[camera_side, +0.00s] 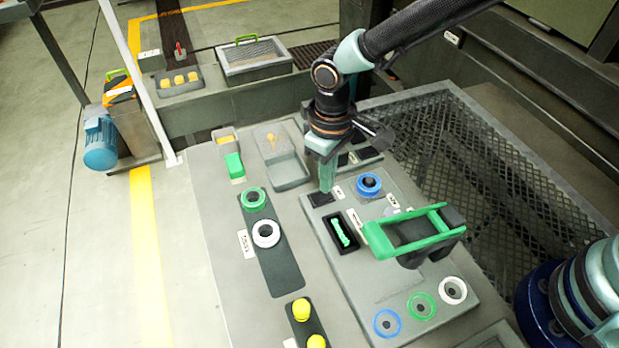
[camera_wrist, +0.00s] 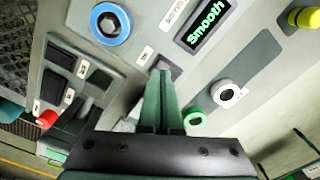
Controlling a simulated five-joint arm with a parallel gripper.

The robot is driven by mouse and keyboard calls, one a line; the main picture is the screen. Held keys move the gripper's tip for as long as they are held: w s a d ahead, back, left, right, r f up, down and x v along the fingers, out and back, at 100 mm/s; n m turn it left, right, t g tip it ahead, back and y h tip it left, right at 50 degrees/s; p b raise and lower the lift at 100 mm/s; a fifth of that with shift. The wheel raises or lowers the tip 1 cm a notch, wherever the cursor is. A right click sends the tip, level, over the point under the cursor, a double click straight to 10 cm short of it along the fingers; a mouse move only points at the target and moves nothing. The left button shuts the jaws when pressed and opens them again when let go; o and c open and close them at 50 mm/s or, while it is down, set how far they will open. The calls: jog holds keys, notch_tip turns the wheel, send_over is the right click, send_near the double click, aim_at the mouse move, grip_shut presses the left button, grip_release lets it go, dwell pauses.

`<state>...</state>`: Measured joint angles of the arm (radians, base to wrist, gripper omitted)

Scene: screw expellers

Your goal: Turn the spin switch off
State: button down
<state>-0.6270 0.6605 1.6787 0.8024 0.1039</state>
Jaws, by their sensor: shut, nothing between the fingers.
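My gripper (camera_side: 326,188) points down at the grey control panel, its two green fingers closed together and empty. The fingertips are at a small dark square switch (camera_side: 320,199); I cannot tell whether they touch it. In the wrist view my gripper (camera_wrist: 162,74) covers part of this square switch (camera_wrist: 171,70). A small label (camera_wrist: 145,55) is beside it, too small to read. Other dark switches (camera_wrist: 62,57) sit at the left of the wrist view. I cannot tell from the labels which is the spin switch, nor its position.
A blue knob (camera_side: 369,184) is right of my gripper, and a display (camera_wrist: 205,25) reads "Smooth". A raised green handle (camera_side: 415,232) stands nearer the camera. Green (camera_side: 253,198) and white (camera_side: 265,233) knobs lie to the left. A mesh grate (camera_side: 460,150) is behind.

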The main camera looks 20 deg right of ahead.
jog(key=shift+f, duration=0.95)
dwell(0.7)
jog(key=shift+r, duration=3.55)
jog(key=d+r+m+t, duration=0.2)
jog(key=d+r+m, duration=0.1)
jog(key=d+r, duration=0.95)
jog(key=s+d+r+m+t, duration=0.1)
jog(key=s+d, duration=0.3)
jog(key=d, duration=0.3)
jog(key=s+d+r+m+t, duration=0.1)
jog(key=s+d+m+t, duration=0.1)
jog(key=s+d, duration=0.2)
jog(key=d, duration=0.3)
jog(key=shift+r+t, duration=0.3)
